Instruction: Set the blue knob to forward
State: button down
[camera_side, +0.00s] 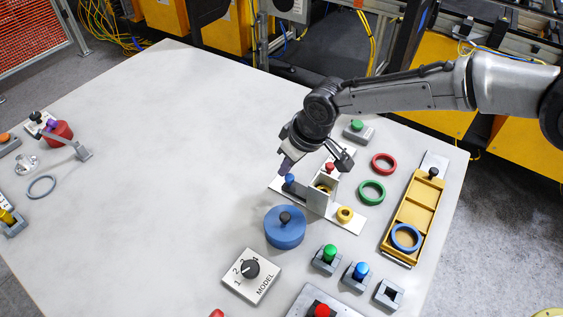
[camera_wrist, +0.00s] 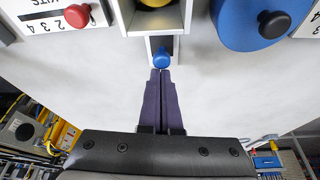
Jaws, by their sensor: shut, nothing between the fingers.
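The blue knob (camera_side: 289,180) stands at the left end of a white base strip, beside an upright white housing (camera_side: 322,198). In the wrist view the blue knob (camera_wrist: 161,58) sits in a white-edged slot that leads toward the housing. My gripper (camera_side: 287,164) is just above and beside the blue knob. Its purple fingers (camera_wrist: 161,73) are pressed together and empty, with their tips right at the knob's near edge. I cannot tell whether they touch it.
A large blue round lid (camera_side: 285,228) with a black knob stands close by. Green (camera_side: 372,191) and red rings (camera_side: 384,163) lie to the right. The table's left middle is clear.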

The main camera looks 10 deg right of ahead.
jog(key=shift+s+d, duration=0.8)
jog(key=shift+f, duration=0.1)
